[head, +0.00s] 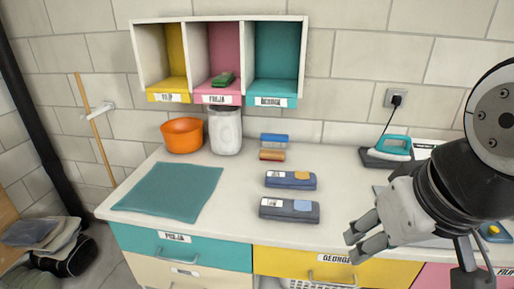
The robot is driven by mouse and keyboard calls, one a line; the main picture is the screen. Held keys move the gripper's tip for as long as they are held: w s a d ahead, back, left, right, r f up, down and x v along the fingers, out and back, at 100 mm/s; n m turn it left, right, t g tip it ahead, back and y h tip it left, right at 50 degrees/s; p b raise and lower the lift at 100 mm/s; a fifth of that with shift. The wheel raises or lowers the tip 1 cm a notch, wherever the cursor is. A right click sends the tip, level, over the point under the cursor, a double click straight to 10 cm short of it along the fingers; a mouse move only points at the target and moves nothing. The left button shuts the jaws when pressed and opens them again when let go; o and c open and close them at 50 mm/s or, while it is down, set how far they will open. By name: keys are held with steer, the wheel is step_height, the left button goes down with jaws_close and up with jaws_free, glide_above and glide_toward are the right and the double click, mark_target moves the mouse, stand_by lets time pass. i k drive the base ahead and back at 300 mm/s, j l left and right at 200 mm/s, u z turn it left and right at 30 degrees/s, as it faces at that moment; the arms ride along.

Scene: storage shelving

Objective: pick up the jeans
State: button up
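Two dark blue-grey folded bundles lie on the white counter and may be the jeans; I cannot be sure from this view. The far bundle (282,181) has a yellow-orange patch. The near bundle (278,212) has a light blue patch. My gripper (352,248) is over the counter to the right of the near bundle, with its fingers pointing left. The fingers are apart and nothing shows between them. It does not touch either bundle.
A teal mat (168,191) lies on the counter (235,190). Behind are an orange bowl (182,136), a white container (225,132) and small rolls (273,140). An iron (388,150) stands at right. Labelled cubbies (188,98) hang above. Folded cloths (45,236) lie lower left.

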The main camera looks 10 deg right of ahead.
mark_target(297, 180)
steer(key=i+j+z, duration=0.25)
steer(key=i+j, duration=0.2)
steer(key=i+j+z, duration=0.25)
steer(key=j, duration=0.35)
steer(key=i, duration=0.1)
